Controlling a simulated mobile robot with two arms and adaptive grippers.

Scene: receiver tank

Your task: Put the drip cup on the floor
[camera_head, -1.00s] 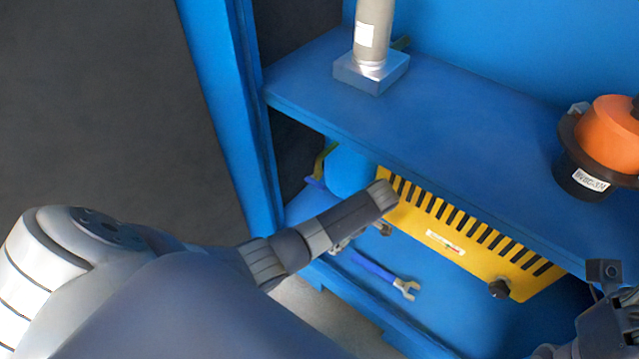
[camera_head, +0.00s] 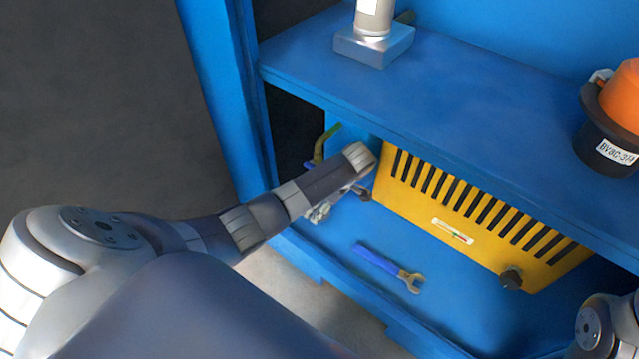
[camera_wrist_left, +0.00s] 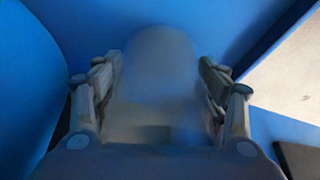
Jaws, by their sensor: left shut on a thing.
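The drip cup (camera_wrist_left: 160,75) shows in the left wrist view as a smooth, greyish, rounded shape between the two fingers. My left gripper (camera_wrist_left: 160,100) is shut on it, with one finger along each side. In the head view my left gripper (camera_head: 330,207) is mostly hidden behind my own wrist, low under the blue shelf and left of the yellow slotted panel. The cup cannot be made out there. A bit of grey floor (camera_wrist_left: 300,70) shows at the right of the left wrist view. My right gripper is not in view; only a rounded arm part shows at bottom right.
A blue shelf (camera_head: 480,110) overhangs the work area. A yellow slotted panel (camera_head: 440,228) stands under it. A blue-handled wrench (camera_head: 385,265) lies on the lower blue deck (camera_head: 335,245). An orange and black part (camera_head: 610,130) and a grey post (camera_head: 374,45) stand above. Dark floor (camera_head: 90,100) is clear at left.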

